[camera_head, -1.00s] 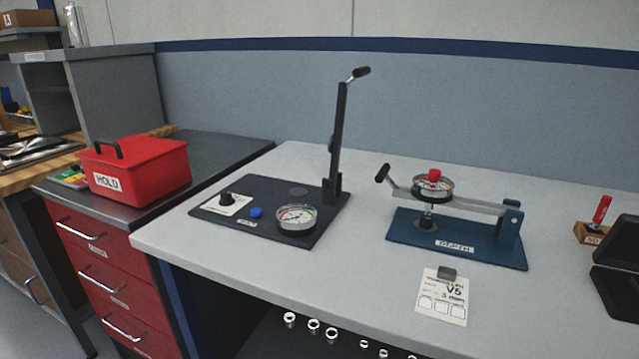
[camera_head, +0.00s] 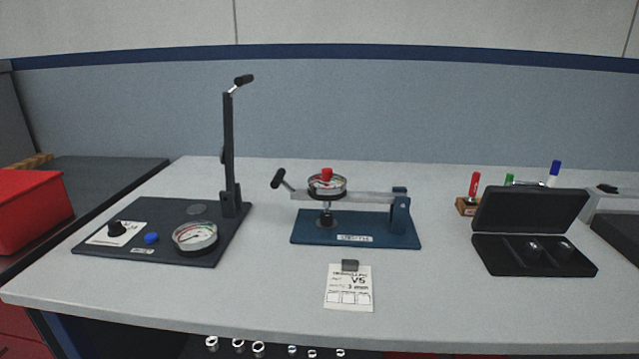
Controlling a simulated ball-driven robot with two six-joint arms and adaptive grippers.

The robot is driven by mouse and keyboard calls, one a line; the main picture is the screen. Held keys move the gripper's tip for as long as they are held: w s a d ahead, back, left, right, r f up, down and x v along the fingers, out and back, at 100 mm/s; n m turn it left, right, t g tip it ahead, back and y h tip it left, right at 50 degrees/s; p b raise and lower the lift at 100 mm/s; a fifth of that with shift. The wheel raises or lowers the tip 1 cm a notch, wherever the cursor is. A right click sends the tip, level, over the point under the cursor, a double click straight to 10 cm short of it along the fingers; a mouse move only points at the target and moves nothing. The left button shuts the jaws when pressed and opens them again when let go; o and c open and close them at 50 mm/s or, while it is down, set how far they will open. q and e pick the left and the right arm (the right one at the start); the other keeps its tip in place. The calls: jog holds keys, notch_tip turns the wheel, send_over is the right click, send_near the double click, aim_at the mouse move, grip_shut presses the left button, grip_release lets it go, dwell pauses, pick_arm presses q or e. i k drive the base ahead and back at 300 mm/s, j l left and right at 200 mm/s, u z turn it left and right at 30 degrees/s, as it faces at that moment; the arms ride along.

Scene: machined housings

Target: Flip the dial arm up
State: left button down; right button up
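The dial arm (camera_head: 368,197) is a grey bar on a blue base plate (camera_head: 356,232) in the middle of the table. It lies level, hinged at a blue post (camera_head: 400,213) on its right. A dial gauge (camera_head: 326,186) with a red knob sits on the arm, its plunger pointing down near a dark round seat. A black-tipped handle (camera_head: 279,180) sticks up at the arm's left end. To the left, a black base plate (camera_head: 178,245) carries another arm (camera_head: 229,150), which stands upright. Neither of my grippers shows.
The black plate also carries a gauge (camera_head: 195,238) and a blue button (camera_head: 151,238). A paper tag (camera_head: 348,290) lies in front of the blue base. An open black case (camera_head: 533,250) and a marker holder (camera_head: 466,206) stand right. The table front is mostly clear.

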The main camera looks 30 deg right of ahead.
aim_at(337, 190)
jog(key=k+j, duration=0.1)
jog(key=j, duration=0.3)
jog(key=k+j, duration=0.15)
jog(key=j, duration=0.3)
jog(key=k+j, duration=0.1)
jog(key=j, duration=0.3)
jog(key=k+j, duration=0.1)
jog(key=j, duration=0.35)
